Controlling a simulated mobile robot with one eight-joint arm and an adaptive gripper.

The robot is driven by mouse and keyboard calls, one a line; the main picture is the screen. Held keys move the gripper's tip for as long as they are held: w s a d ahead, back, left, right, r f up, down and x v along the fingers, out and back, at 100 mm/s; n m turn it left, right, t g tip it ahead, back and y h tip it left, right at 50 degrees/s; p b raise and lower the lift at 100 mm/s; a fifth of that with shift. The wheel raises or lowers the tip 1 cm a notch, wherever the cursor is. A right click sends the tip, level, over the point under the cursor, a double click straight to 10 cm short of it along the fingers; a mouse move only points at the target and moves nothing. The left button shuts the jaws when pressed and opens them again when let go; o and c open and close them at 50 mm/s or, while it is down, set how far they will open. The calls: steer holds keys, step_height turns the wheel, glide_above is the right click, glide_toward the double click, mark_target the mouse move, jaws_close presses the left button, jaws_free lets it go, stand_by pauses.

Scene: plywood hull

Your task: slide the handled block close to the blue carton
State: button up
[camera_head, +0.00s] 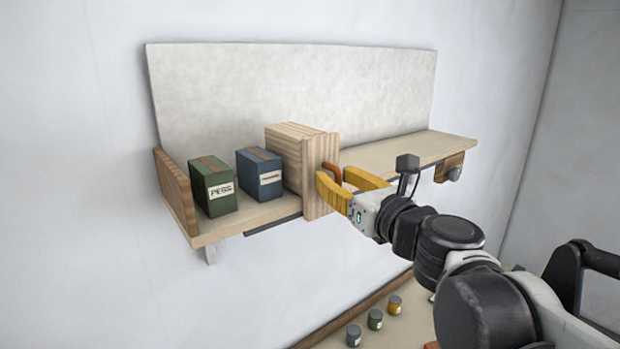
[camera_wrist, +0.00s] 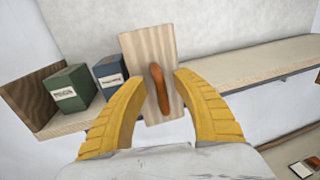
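The handled block (camera_head: 294,153) is a pale wooden box with a front plate, standing on a wall shelf just right of the blue carton, with a narrow gap between them. Its orange-brown handle (camera_wrist: 160,89) shows upright on the front plate in the wrist view. The blue carton (camera_head: 260,174) also shows in the wrist view (camera_wrist: 112,77). My gripper (camera_head: 340,183) is at the block's front. In the wrist view its yellow fingers (camera_wrist: 152,88) are spread open on both sides of the handle, with space on each side. Whether the fingertips touch the plate cannot be told.
The shelf (camera_head: 400,150) is bare right of the block. Several small jars (camera_head: 375,320) stand on a lower surface.

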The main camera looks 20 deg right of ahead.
steer(key=s+d, duration=0.2)
steer(key=s, duration=0.9)
steer(key=shift+s+d, duration=0.15)
steer(key=shift+s, duration=0.25)
steer(key=s+a+f+n+g+y+b, duration=0.1)
steer(key=a+f+n+g+b, duration=0.25)
steer(key=f+n+b, duration=1)
steer(key=s+a+f+n+g+b, duration=0.1)
steer(key=a+f+n+g+b, duration=0.4)
steer(key=f, duration=1.5)
steer(key=s+d+f+n+g+h+b, duration=0.1)
steer(key=f+n+b, duration=0.6)
steer(key=f, duration=0.7)
steer(key=s+d+f+n+g+h+b, duration=0.1)
steer(key=s+d+f+n+h+b, duration=0.2)
steer(key=f+n+b, duration=0.5)
step_height(320, 180, down, 6)
steer(key=d+b, duration=0.1)
steer(key=b, duration=0.2)
steer(key=shift+d+f+b, duration=0.2)
steer(key=shift+b, duration=0.15)
